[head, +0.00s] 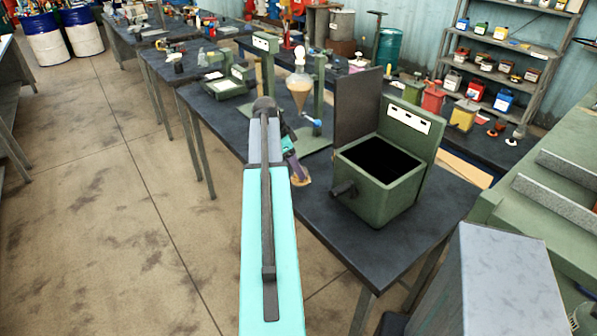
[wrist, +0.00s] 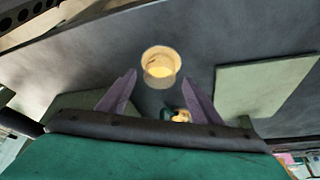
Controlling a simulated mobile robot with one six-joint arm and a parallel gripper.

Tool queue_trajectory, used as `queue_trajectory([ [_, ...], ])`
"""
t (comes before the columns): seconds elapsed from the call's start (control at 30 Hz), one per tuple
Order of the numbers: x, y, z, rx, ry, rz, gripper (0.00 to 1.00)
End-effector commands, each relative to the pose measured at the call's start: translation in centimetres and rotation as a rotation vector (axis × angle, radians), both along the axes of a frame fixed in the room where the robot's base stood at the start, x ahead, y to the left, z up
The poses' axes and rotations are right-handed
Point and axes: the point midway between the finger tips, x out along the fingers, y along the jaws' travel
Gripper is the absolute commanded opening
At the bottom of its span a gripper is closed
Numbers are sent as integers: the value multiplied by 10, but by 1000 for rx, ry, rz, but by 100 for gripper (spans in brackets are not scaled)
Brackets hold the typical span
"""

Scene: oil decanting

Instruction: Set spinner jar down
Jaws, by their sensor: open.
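The spinner jar (wrist: 160,66) is a small, pale, round jar with amber content. In the wrist view it is seen from above on the dark bench top, just beyond and between the fingertips. My gripper (wrist: 162,76) is open, with a purple finger on each side and a visible gap to the jar. In the head view my gripper (head: 297,168) is low over the bench's near left edge. The tan jar (head: 303,181) shows at the fingertips, partly hidden by them.
A green open-topped box (head: 378,178) with a dark raised lid (head: 357,105) stands right of my gripper. Behind it, a conical flask of amber liquid (head: 299,88) hangs in a green stand (head: 319,90). The bench's front right (head: 440,205) is clear.

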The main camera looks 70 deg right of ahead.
Motion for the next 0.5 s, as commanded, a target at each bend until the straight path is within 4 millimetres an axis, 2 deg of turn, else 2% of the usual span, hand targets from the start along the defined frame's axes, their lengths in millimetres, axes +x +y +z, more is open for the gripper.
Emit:
queue_trajectory([
  [0.5, 21, 13, 57, -1, 0, 0, 59],
])
